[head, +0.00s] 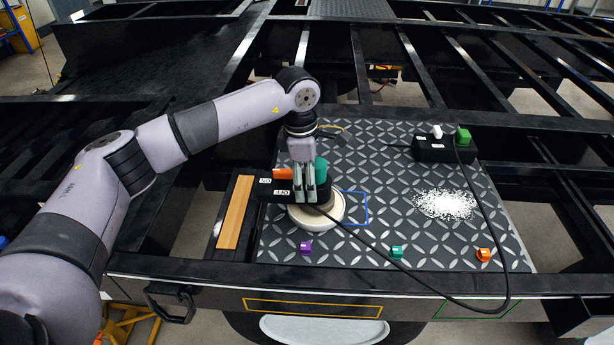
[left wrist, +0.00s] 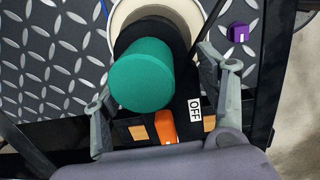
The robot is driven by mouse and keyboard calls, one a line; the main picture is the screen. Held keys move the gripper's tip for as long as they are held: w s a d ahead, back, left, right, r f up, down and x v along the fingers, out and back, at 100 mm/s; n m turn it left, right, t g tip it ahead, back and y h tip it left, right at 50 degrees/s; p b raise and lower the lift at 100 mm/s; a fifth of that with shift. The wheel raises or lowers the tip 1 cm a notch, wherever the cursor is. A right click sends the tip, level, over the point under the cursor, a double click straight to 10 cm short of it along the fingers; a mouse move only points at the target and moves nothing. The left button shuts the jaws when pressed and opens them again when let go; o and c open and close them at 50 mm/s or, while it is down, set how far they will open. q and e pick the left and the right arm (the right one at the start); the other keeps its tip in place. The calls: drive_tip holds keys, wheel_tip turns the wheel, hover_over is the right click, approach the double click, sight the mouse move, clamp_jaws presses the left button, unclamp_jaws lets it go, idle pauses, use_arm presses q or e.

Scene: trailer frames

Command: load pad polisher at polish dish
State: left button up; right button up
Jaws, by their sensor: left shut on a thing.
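The pad polisher (head: 272,189) is black, with a teal knob and an orange switch between ON and OFF labels. My left gripper (head: 312,199) is shut on it, pointing down. In the left wrist view the polisher's teal knob (left wrist: 142,78) and orange switch (left wrist: 166,126) lie between the fingers. A round cream dish (head: 330,216) lies under the polisher's front end; its rim also shows in the left wrist view (left wrist: 125,12). The polisher hides the dish's middle, so I cannot tell whether the pad touches it. My right gripper is not in view.
A black cord (head: 400,266) loops along the plate's front to a power strip (head: 430,151). White granules (head: 445,204) lie on the patterned plate. Purple (head: 305,248), teal (head: 397,252) and orange (head: 484,255) clips line its front. A wooden strip (head: 235,212) lies left.

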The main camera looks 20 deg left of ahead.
use_arm(q)
drive_tip(key=shift+f, duration=0.1)
idle(0.8)
drive_tip(key=shift+f+b, duration=0.3)
drive_tip(key=shift+b, duration=0.15)
drive_tip(key=shift+f, duration=0.1)
idle(0.6)
drive_tip(key=shift+r+p, duration=0.55)
drive_tip(key=shift+r, duration=0.5)
drive_tip(key=shift+r+p, duration=1.25)
drive_tip(key=shift+r, duration=1.35)
